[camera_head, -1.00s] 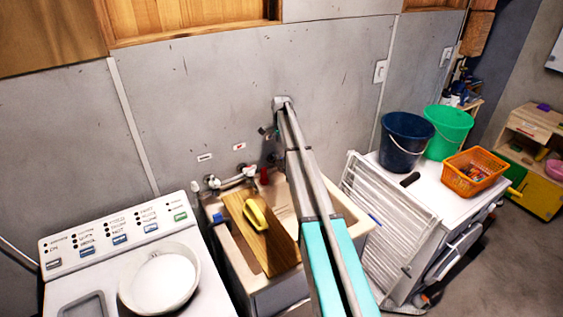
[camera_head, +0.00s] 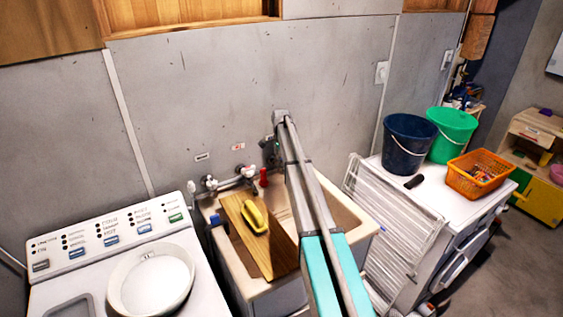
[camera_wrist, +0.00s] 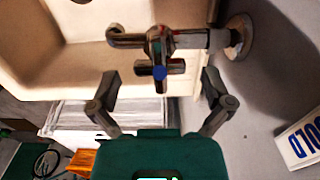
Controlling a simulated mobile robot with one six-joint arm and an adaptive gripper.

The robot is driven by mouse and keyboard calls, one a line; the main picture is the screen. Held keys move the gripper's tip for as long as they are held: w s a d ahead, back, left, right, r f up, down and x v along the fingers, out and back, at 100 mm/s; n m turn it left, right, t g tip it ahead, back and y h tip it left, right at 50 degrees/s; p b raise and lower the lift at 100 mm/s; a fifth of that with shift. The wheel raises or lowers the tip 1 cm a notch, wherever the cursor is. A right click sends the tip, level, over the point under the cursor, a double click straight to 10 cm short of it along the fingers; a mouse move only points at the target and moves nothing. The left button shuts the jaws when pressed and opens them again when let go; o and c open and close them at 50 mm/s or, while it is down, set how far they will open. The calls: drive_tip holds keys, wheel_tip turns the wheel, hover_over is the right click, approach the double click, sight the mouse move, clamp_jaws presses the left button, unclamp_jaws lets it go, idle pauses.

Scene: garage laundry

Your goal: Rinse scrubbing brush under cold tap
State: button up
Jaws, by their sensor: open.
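The yellow scrubbing brush (camera_head: 254,216) lies on a wooden board (camera_head: 268,252) set across the left part of the sink (camera_head: 340,206). The wall taps (camera_head: 210,183) are behind the sink. In the wrist view, the metal tap (camera_wrist: 190,40) has a cross handle (camera_wrist: 160,70) with a blue cap, and its spout reaches over the basin. My gripper (camera_wrist: 160,90) is open and empty, with its fingers spread either side of and just short of that handle. I see no water running. In the head view my arm hides part of the sink, and the fingers are unclear.
A washing machine (camera_head: 105,245) stands left of the sink. To the right are a white drying rack (camera_head: 395,222), a dark blue bucket (camera_head: 408,140), a green bucket (camera_head: 452,130) and an orange basket (camera_head: 478,176). A COLD label (camera_wrist: 305,138) is on the wall.

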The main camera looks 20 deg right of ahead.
drive_tip(key=shift+f, duration=0.1)
idle(0.3)
drive_tip(key=c, duration=1.1)
drive_tip(key=shift+n, duration=1.7)
drive_tip(key=o, duration=1.1)
